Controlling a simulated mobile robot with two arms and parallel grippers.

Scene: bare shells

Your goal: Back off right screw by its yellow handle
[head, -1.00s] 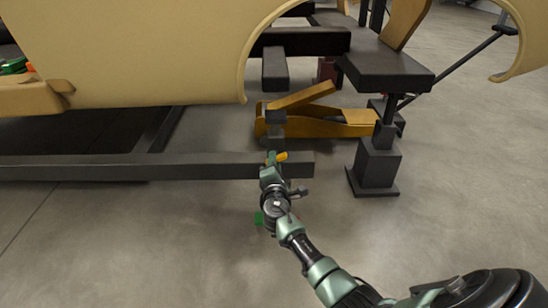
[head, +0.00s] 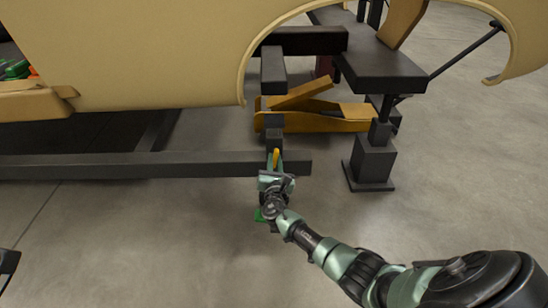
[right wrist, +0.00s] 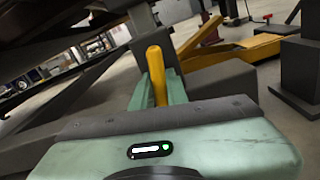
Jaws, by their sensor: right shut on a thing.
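The yellow handle (head: 276,157) of the screw stands nearly upright at the right end of the dark low beam. My right gripper (head: 273,165) reaches it from the front and is shut on it. In the right wrist view the yellow handle (right wrist: 157,75) rises between the two green fingers (right wrist: 159,88), its rounded top above them. The screw's shaft is hidden behind the gripper and wrist. My left gripper cannot be made out.
The dark beam (head: 100,167) runs low across the left. A tan body shell (head: 130,55) hangs above it. A black stand (head: 374,160) is to the right, with a yellow jack (head: 330,119) behind. A dark piece (head: 8,264) shows at the left edge.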

